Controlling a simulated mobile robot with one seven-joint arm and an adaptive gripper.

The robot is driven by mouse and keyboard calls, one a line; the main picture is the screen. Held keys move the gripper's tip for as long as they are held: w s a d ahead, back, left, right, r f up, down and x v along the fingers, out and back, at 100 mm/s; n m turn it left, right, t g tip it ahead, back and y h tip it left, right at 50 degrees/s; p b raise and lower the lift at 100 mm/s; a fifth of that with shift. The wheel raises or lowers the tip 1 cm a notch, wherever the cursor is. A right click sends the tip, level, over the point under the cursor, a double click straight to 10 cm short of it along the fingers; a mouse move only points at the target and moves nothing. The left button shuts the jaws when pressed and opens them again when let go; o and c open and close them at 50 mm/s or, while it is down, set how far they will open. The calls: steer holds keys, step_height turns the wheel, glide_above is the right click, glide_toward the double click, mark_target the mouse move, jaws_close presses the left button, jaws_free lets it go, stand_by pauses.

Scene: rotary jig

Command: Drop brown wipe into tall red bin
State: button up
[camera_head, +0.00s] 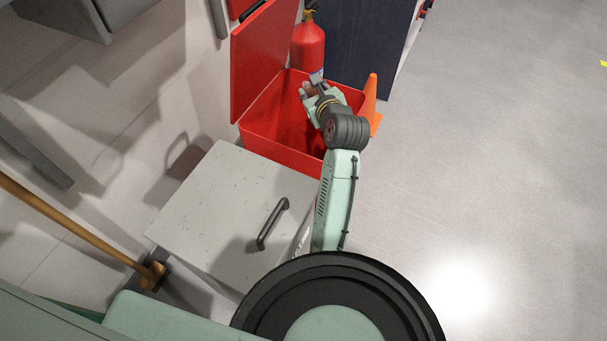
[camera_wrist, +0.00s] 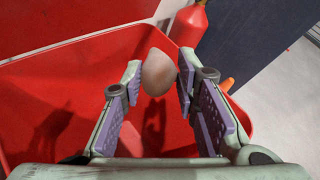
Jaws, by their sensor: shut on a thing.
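The tall red bin (camera_head: 259,128) stands with its lid (camera_head: 260,55) raised at the back left. In the wrist view the bin's red inside (camera_wrist: 75,95) fills much of the picture. My gripper (camera_head: 311,87) is over the bin's opening. In the wrist view my gripper (camera_wrist: 158,77) is shut on the brown wipe (camera_wrist: 158,72), a rounded brownish lump between the two fingertips. In the head view the wipe is small and partly hidden by the fingers. The bin's floor is only partly visible.
A grey cabinet (camera_head: 215,200) with a dark handle stands in front of the bin. A red extinguisher (camera_head: 308,47) and a dark blue cabinet (camera_head: 365,40) are behind it. An orange cone (camera_head: 372,105) is at its right. The floor at right is clear.

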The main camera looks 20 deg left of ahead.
steer(key=o, duration=1)
step_height(320, 180, up, 10)
steer(key=shift+r, duration=0.1)
stand_by(0.6)
